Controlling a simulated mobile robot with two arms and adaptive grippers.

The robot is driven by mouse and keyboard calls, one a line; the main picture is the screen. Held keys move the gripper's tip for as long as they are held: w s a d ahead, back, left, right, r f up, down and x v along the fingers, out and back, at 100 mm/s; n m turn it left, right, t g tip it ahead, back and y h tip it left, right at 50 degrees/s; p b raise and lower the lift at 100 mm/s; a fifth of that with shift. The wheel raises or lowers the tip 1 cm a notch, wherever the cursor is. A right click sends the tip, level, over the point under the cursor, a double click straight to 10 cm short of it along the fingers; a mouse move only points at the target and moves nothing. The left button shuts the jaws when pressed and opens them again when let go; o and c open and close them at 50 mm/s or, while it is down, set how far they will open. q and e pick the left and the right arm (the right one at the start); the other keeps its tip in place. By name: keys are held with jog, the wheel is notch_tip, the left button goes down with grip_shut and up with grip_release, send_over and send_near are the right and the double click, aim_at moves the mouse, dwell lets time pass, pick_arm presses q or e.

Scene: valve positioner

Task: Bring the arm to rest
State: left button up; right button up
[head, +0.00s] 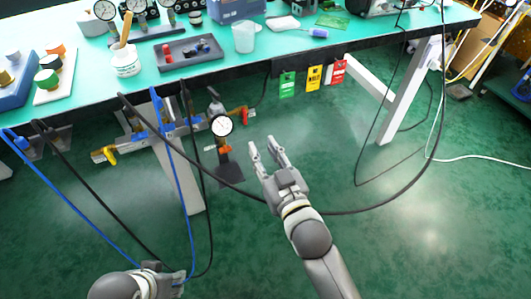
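My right gripper (268,152) is raised over the green floor in the middle of the head view. Its two grey fingers are apart, with nothing between them. It appears just right of a round white pressure gauge (222,126) on the valve assembly (165,133) below the table edge. My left arm shows only at the bottom left, around its end (160,280). Its fingers cannot be made out, so its opening is unclear.
The teal workbench (350,50) spans the top, with a grey tray (188,54), a jar with a brush (125,60) and a cup (243,37). Black and blue hoses hang in front. A black cable (400,190) loops behind my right arm. Coloured tags (313,78) hang at the edge.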

jog(key=shift+s+d, duration=0.1)
jog(key=shift+s, duration=0.15)
dwell(0.4)
